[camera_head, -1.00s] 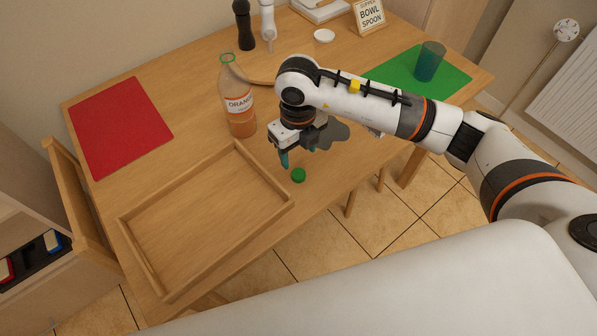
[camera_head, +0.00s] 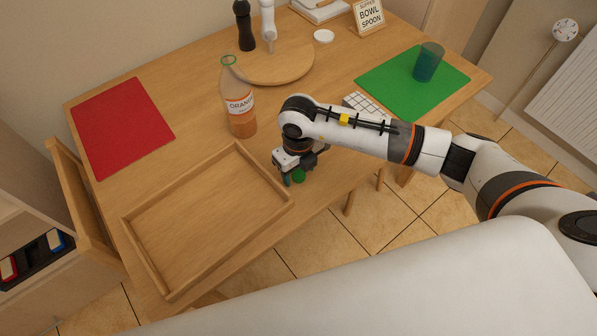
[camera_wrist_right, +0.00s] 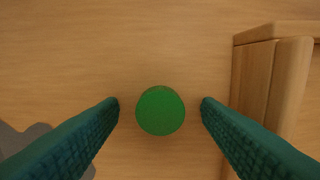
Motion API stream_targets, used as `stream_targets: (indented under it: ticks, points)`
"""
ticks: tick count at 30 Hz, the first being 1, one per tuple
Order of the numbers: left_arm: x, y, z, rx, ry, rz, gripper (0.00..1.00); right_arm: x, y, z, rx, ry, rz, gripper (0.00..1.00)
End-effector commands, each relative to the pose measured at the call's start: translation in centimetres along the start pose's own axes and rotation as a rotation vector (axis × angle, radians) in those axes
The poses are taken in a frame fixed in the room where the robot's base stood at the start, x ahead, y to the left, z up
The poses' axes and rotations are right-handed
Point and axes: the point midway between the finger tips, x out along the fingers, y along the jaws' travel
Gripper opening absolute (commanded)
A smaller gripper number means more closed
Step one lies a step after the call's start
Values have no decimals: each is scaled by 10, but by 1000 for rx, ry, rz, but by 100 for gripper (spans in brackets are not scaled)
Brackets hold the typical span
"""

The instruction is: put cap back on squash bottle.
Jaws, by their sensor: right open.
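The green cap (camera_head: 299,176) lies on the table near its front edge, to the right of the wooden tray. In the right wrist view the cap (camera_wrist_right: 160,110) sits between the two teal fingers, with a gap on each side. My right gripper (camera_head: 293,181) is open and low over the cap; in the wrist view its fingertips (camera_wrist_right: 160,104) are on either side of it. The squash bottle (camera_head: 239,104) stands upright behind the gripper, uncapped, with a green neck ring and orange liquid low inside. My left gripper is not in view.
The wooden tray (camera_head: 128,226) lies empty to the left; its corner (camera_wrist_right: 272,75) is close to the fingers. A round board (camera_head: 285,68), a dark mill (camera_head: 244,27), a red mat (camera_head: 120,125), a green mat (camera_head: 400,98) with a teal cup (camera_head: 428,63) are farther off.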

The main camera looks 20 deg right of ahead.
Motion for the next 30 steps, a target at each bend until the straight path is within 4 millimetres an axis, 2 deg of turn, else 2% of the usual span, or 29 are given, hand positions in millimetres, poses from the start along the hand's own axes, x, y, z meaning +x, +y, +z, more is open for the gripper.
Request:
stream_targets:
  ticks: [10, 18, 19, 30]
  points:
    - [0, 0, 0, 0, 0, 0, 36, 1, 0, 0, 0, 1, 0, 57]
    - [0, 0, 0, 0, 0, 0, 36, 1, 0, 0, 0, 1, 0, 13]
    - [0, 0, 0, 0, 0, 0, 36, 1, 0, 0, 0, 1, 0, 11]
    - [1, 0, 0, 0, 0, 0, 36, -5, 0, -1, 0, 3, 0, 10]
